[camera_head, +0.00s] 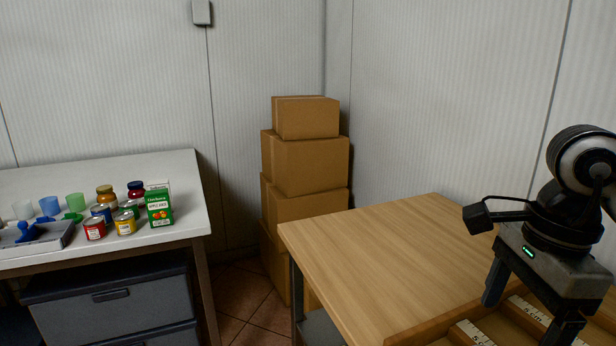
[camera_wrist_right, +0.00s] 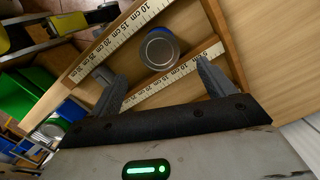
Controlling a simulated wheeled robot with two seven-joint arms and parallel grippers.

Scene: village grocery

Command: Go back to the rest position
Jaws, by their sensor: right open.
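My right gripper (camera_head: 530,308) hangs over a wooden tray (camera_head: 432,328) at the lower right of the head view. In the right wrist view the gripper (camera_wrist_right: 153,70) is open, its two fingers wide apart with nothing between them. A can (camera_wrist_right: 160,47) with a blue side and a pale metal top stands in the tray, just beyond the fingertips and apart from them. White ruler strips (camera_wrist_right: 122,42) run along the tray's parts. My left gripper is not in view.
The wooden table (camera_head: 385,245) is bare left of the tray. Stacked cardboard boxes (camera_head: 305,165) fill the corner. A white table (camera_head: 185,185) at left holds cans, jars, cups and a green carton (camera_head: 159,208). Green bins (camera_wrist_right: 25,105) show at left in the wrist view.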

